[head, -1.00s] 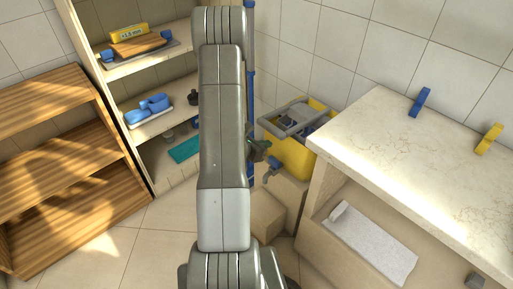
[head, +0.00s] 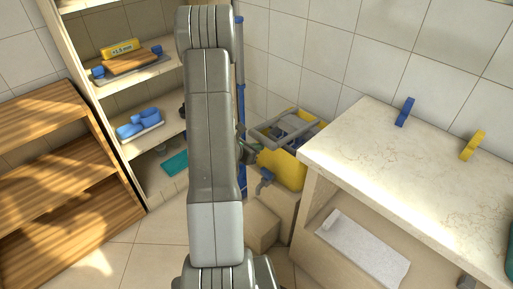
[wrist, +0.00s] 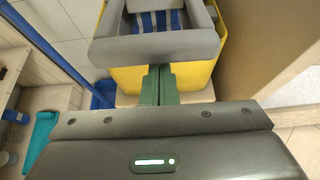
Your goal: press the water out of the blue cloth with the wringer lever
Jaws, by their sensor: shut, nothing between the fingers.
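The yellow bucket (head: 285,168) stands beside the pale counter and carries a grey wringer frame (head: 262,136). Blue material (wrist: 146,22), which looks like the blue cloth, shows in stripes between pale slats inside the wringer. I cannot pick out the lever as separate from the grey frame. My gripper (wrist: 157,82) is shut and empty, with its green fingers at the wringer's near edge; I cannot tell whether they touch it. In the head view my arm partly hides it.
The pale counter (head: 415,160) is close on the right, with a blue clip (head: 405,111) and a yellow clip (head: 472,146) at its back. A cardboard-coloured box (head: 262,226) stands below the bucket. Shelves (head: 78,152) stand at the left. Some tiled floor (head: 150,245) is clear.

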